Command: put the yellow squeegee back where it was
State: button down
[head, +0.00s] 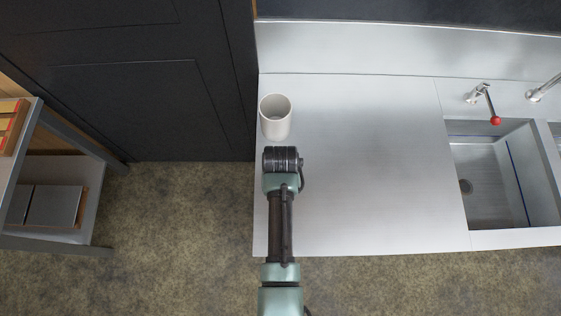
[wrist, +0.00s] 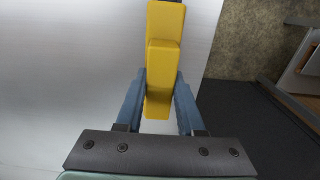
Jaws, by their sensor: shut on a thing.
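The yellow squeegee (wrist: 162,60) shows in the wrist view, with its yellow handle between the blue fingers of my gripper (wrist: 160,100). My gripper is shut on this handle. The squeegee's far end runs out of the top of the wrist view, where a small dark part shows. In the head view my arm reaches over the left part of the steel counter (head: 370,160). There my wrist hides the gripper fingers and the squeegee.
A white cup (head: 275,117) stands on the counter just beyond my wrist. A sink (head: 490,185) with a red-knobbed tap (head: 494,119) is at the right. A shelf unit (head: 75,235) stands at the left across the floor. The middle of the counter is clear.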

jog(key=shift+f, duration=0.1)
jog(key=c, duration=0.5)
grip_release()
